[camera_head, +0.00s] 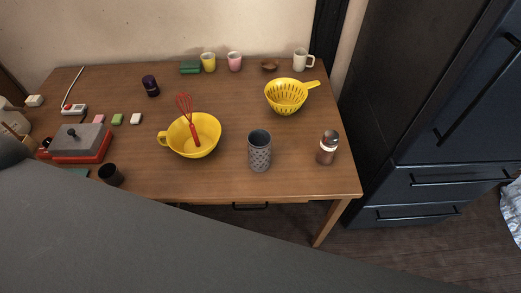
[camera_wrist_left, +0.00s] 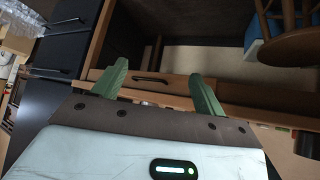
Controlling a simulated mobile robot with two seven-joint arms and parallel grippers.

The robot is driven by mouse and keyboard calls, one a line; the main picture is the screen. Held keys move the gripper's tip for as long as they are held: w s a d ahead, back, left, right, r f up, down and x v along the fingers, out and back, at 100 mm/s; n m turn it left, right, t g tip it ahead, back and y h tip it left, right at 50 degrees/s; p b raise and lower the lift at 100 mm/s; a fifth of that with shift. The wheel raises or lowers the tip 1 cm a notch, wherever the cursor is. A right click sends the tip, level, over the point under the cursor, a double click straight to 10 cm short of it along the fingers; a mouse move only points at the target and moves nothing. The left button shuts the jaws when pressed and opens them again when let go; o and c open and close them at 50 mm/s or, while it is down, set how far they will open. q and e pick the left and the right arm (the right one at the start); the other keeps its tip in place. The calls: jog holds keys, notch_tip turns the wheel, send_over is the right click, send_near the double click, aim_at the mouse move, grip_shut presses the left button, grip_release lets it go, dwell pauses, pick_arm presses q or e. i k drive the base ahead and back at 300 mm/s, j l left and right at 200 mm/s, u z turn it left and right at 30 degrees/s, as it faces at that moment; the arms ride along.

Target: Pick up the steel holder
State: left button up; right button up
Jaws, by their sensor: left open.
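The steel holder (camera_head: 260,153), a grey perforated cylinder with an open top, stands upright near the front edge of the wooden table (camera_head: 230,183) in the head view. My left gripper (camera_wrist_left: 159,70) shows in the left wrist view with its two green fingers spread apart and nothing between them. A drawer front with a dark handle (camera_wrist_left: 153,79) lies beyond the fingers. I cannot make out the holder in the wrist view. My left gripper is outside the head view, and my right gripper shows in neither view.
A yellow bowl (camera_head: 208,146) with a red whisk (camera_head: 188,112) is left of the holder. A brown shaker (camera_head: 328,149) stands to its right, and a yellow colander (camera_head: 286,97) behind. Bare tabletop surrounds the holder. A dark fridge (camera_head: 420,110) stands right of the table.

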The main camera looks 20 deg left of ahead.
aim_at(259, 141)
jog(key=i+l+u, duration=0.1)
jog(key=u, duration=0.35)
jog(key=l+u, duration=0.25)
jog(key=u, duration=0.15)
jog(key=i+l+u, duration=0.2)
jog(key=l, duration=0.25)
jog(key=l+u, duration=0.15)
jog(key=l, duration=1.15)
